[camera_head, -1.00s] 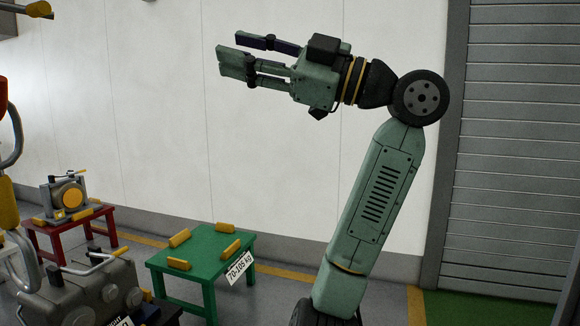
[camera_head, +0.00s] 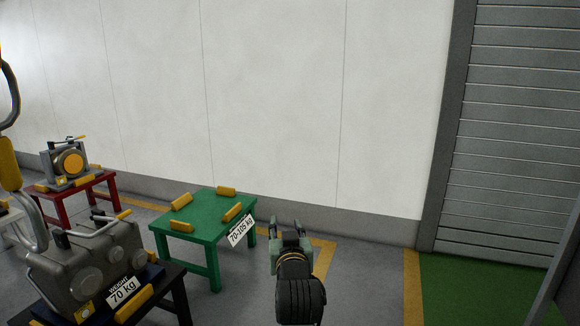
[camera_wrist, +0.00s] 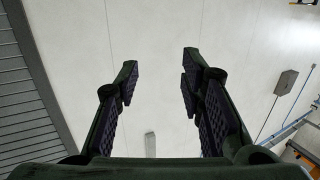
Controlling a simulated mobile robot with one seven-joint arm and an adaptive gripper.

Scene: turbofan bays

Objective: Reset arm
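My gripper (camera_head: 288,224) is low in the head view, to the right of the green table, with its fingers pointing away toward the wall. In the wrist view its two fingers (camera_wrist: 158,85) stand wide apart with nothing between them. The gripper is open and empty. Most of my arm is out of the head view; only the wrist end shows at the bottom.
A green table (camera_head: 205,228) labelled 70-105 kg stands empty with yellow corner blocks. A grey unit (camera_head: 85,265) marked 70 kg sits on a dark stand at the lower left. A smaller device (camera_head: 68,165) sits on a red table (camera_head: 95,190). A shutter (camera_head: 520,140) is at right.

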